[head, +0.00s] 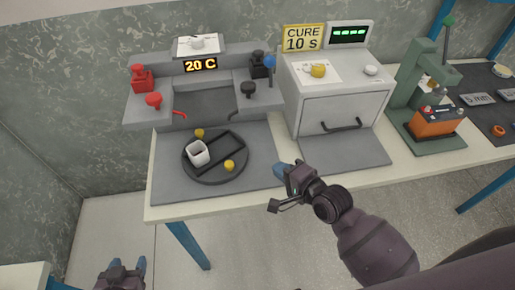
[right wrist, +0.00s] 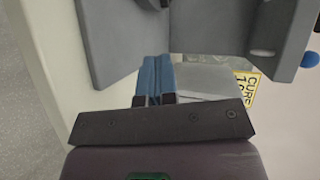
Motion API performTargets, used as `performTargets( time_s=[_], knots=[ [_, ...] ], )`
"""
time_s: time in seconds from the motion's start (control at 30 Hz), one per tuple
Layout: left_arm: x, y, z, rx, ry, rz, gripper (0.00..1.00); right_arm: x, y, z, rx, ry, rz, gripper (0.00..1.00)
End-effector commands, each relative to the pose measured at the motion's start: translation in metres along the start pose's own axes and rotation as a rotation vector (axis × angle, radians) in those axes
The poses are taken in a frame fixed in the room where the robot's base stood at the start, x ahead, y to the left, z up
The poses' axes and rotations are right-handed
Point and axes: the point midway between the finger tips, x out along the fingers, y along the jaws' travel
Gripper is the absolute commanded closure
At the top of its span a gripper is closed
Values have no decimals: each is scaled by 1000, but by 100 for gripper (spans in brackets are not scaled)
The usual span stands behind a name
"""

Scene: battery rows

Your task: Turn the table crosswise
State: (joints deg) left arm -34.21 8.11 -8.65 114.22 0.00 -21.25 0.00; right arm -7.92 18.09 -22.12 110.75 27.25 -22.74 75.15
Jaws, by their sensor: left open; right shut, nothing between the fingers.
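A round dark turntable (head: 213,179) lies on a grey mat on the white-edged bench. A long dark slotted frame (head: 226,146) runs across it diagonally, from lower left to upper right. A white, square-mouthed cup (head: 197,153) stands at the frame's left part. Two yellow knobs, one at the back (head: 199,133) and one at the front right (head: 229,165), sit on the disc. My right gripper (head: 280,171) is shut and empty, right of the turntable and apart from it; its blue fingers (right wrist: 154,80) are together. My left gripper (head: 127,265) is open and empty, low at the left, off the bench.
Behind the turntable is a grey station (head: 226,78) with red and black terminals and a "20 C" display. Right of it stand a curing box (head: 340,108) with a handle, a green press (head: 414,92) and an orange block (head: 437,122). The bench's front edge is near.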

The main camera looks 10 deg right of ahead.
Motion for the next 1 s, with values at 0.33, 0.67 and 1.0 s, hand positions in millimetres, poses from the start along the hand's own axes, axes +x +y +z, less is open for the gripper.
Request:
performTargets(
  time_s=[0.33,0.67,1.0],
  knots=[
    [-1,0,14,-1,-18,-3,44,61,1,1,2,-3,3,100],
    [3,0,18,0,-20,-1,44,110,-6,1,0,-4,2,100],
    [6,0,15,1,-14,0,44,126,-11,1,1,-3,4,100]
  ],
)
